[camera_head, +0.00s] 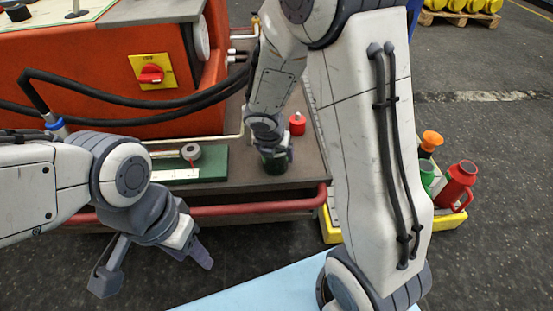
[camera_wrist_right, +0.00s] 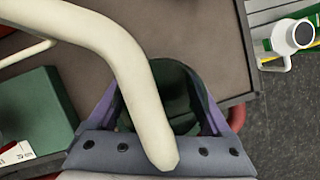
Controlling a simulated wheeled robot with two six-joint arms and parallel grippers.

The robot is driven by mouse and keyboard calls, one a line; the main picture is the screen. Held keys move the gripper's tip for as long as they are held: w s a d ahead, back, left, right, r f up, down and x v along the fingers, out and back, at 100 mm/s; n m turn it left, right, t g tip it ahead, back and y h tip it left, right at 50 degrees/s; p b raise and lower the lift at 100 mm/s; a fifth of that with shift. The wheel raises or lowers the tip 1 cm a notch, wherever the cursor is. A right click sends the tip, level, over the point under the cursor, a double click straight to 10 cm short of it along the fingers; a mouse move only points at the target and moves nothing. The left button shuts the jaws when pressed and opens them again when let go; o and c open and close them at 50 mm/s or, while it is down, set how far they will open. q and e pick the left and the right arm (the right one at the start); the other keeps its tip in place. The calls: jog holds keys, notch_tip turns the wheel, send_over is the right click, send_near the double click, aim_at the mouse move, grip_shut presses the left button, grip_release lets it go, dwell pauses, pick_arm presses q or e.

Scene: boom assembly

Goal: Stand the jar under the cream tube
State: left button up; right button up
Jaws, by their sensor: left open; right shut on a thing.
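The dark green jar (camera_head: 273,163) is upright at the front of the grey table, held by my right gripper (camera_head: 275,152). In the right wrist view the jar (camera_wrist_right: 184,112) sits between the two fingers, its open top facing the camera. The cream tube (camera_wrist_right: 125,58) crosses in front of the jar there, and its end overlaps my gripper's palm; the height gap cannot be told. In the head view the cream tube (camera_head: 205,139) runs along the table behind the green block, its end hidden by my right arm. My left gripper (camera_head: 152,262) is open and empty, in front of the table.
A green block (camera_head: 215,165) with a grey round part (camera_head: 191,152) lies left of the jar. A small red cylinder (camera_head: 297,124) stands behind it to the right. A red rail (camera_head: 250,209) edges the table. A yellow tray (camera_head: 446,222) with a red jug (camera_head: 458,185) is at right.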

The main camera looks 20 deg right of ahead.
jog(key=shift+r, duration=0.1)
jog(key=shift+f, duration=0.25)
jog(key=o, duration=1.2)
jog(key=shift+o, duration=0.2)
jog(key=shift+r, duration=0.15)
